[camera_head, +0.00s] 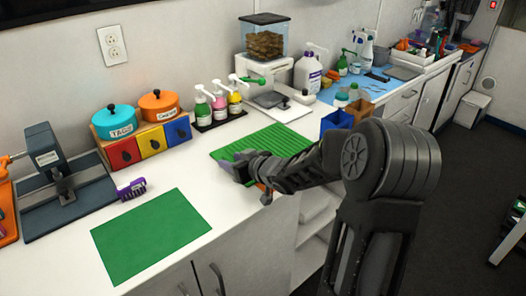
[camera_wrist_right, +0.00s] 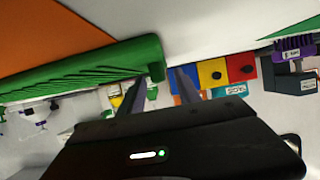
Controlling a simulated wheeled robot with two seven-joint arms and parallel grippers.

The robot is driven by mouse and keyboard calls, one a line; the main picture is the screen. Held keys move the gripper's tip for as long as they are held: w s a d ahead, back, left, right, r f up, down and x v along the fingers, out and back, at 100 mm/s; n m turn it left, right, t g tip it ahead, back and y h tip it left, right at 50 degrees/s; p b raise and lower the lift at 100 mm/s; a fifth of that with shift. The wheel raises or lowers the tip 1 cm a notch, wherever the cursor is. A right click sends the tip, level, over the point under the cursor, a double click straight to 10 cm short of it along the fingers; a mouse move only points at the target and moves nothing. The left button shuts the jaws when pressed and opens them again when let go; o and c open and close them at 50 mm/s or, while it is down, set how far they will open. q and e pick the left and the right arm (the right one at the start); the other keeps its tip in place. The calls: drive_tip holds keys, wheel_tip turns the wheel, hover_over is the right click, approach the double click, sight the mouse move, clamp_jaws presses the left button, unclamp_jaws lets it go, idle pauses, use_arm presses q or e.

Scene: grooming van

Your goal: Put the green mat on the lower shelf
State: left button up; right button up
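A ribbed green mat (camera_head: 277,141) lies on the white counter, its near part hidden behind my right arm. A flat, smooth green sheet (camera_head: 150,236) lies nearer the front left. My right gripper (camera_head: 240,168) is low at the ribbed mat's near left edge. In the right wrist view, the ribbed mat's thick edge (camera_wrist_right: 75,75) comes up to the spread fingers (camera_wrist_right: 163,80); I cannot tell whether it lies between them. Open shelves (camera_head: 310,207) show under the counter, partly hidden by my right arm; the lower shelf (camera_head: 306,262) is below. My left gripper is not in view.
A purple brush (camera_head: 131,189) lies beside the flat sheet. A box with coloured drawers (camera_head: 150,142), pump bottles (camera_head: 219,106), a treat dispenser (camera_head: 265,60) and a blue bin (camera_head: 337,122) stand around the ribbed mat. Cabinet doors (camera_head: 238,255) are left of the shelves.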

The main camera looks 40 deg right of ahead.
drive_tip(key=shift+c, duration=0.2)
clamp_jaws()
idle(0.5)
